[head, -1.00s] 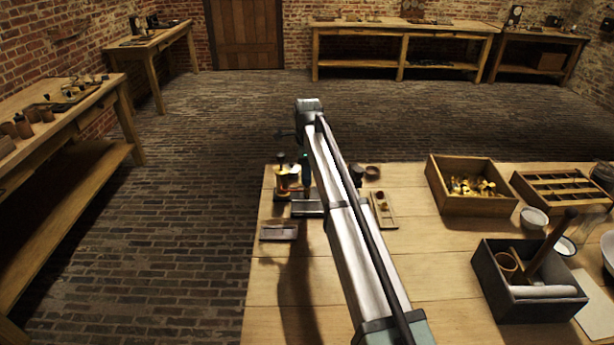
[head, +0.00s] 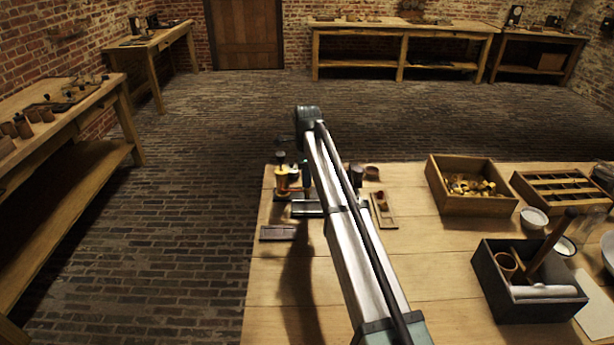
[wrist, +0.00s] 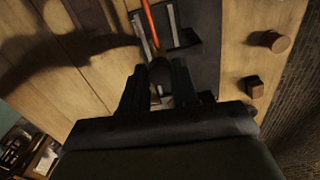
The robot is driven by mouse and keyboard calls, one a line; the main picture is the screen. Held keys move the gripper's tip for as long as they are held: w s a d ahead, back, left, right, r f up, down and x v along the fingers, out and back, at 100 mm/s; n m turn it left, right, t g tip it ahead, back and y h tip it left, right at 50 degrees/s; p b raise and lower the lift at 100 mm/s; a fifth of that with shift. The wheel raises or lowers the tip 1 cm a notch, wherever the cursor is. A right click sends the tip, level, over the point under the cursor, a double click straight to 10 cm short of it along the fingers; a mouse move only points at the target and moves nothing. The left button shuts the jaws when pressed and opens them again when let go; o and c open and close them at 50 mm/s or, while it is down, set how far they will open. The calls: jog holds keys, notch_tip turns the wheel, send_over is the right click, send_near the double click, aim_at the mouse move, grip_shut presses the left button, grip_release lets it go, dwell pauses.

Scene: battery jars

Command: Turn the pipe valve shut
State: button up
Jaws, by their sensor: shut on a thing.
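A small brass and dark apparatus (head: 283,181) with an orange-red part stands near the left edge of the table in the head view. My arm reaches over the table and hides most of my gripper and the valve in that view. In the wrist view, my gripper (wrist: 160,84) points at a dark grey base (wrist: 192,62) carrying light metal strips and an orange rod (wrist: 149,22). Its two dark fingers are closed around a small, dim part between them, apparently the valve's handle. The handle's exact angle is too dark to tell.
A small flat tray (head: 278,233) lies in front of the apparatus; another narrow tray (head: 384,209) lies right of my arm. A wooden box of brass pieces (head: 437,188) and a dark box (head: 490,283) stand farther right.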

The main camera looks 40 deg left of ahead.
grip_shut()
jog(key=shift+n, duration=0.4)
jog(key=n, duration=0.3)
jog(key=shift+n, duration=0.3)
jog(key=n, duration=0.3)
jog(key=shift+n, duration=0.4)
jog(key=n, duration=0.4)
jog(key=shift+n, duration=2.1)
